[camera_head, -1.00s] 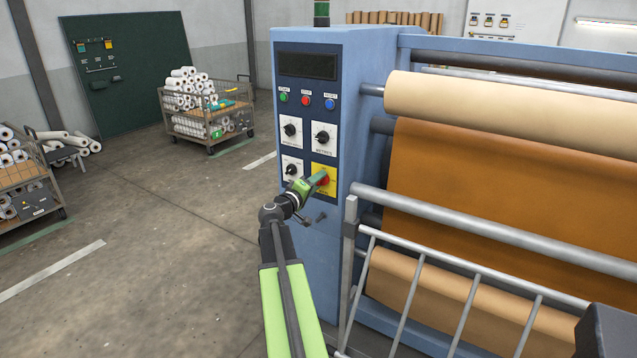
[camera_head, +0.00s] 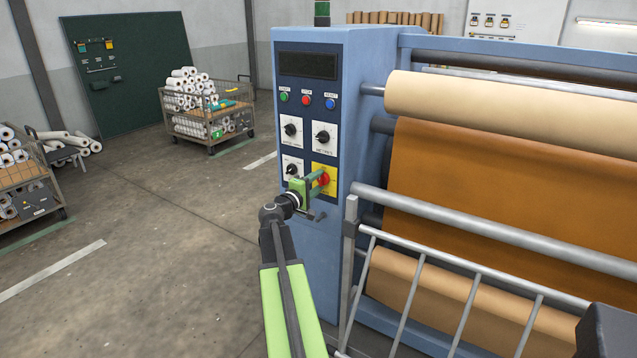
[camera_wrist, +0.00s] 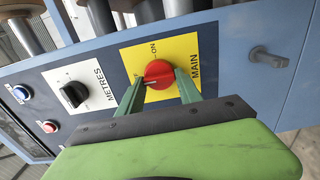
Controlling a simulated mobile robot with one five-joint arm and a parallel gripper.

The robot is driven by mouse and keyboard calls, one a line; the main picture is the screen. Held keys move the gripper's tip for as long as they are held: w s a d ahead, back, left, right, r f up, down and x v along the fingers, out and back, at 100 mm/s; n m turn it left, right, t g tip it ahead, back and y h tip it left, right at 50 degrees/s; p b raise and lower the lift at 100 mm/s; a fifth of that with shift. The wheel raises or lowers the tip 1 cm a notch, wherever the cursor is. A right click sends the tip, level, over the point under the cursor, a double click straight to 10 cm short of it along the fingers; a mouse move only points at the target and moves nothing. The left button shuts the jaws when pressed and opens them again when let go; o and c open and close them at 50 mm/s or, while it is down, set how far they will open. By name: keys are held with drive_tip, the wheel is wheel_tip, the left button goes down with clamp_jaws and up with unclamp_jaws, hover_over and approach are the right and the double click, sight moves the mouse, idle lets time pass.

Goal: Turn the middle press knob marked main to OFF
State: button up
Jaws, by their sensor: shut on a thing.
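The red main knob (camera_head: 323,178) sits on a yellow plate (camera_head: 324,166) at the lower right of the dials on the blue press panel (camera_head: 308,110). In the wrist view the red knob (camera_wrist: 158,74) is at the centre of its plate (camera_wrist: 186,48), which reads MAIN and ON. A small pale mark shows on the knob's left side there. My gripper (camera_head: 316,182) is at the panel, and its green fingers (camera_wrist: 159,79) flank the knob, shut on it. The knob's lower side and part of the plate are hidden behind my gripper.
A black METRES dial (camera_wrist: 74,95) is beside the yellow plate. A metal handle (camera_wrist: 268,56) sticks out on the plate's other side. A guard rail (camera_head: 440,220) and brown web rollers (camera_head: 500,110) stand to the right.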

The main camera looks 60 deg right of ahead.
drive_tip(key=o, duration=1.4)
drive_tip(key=a, duration=1.7)
drive_tip(key=shift+w+a, duration=0.1)
drive_tip(key=shift+a, duration=0.2)
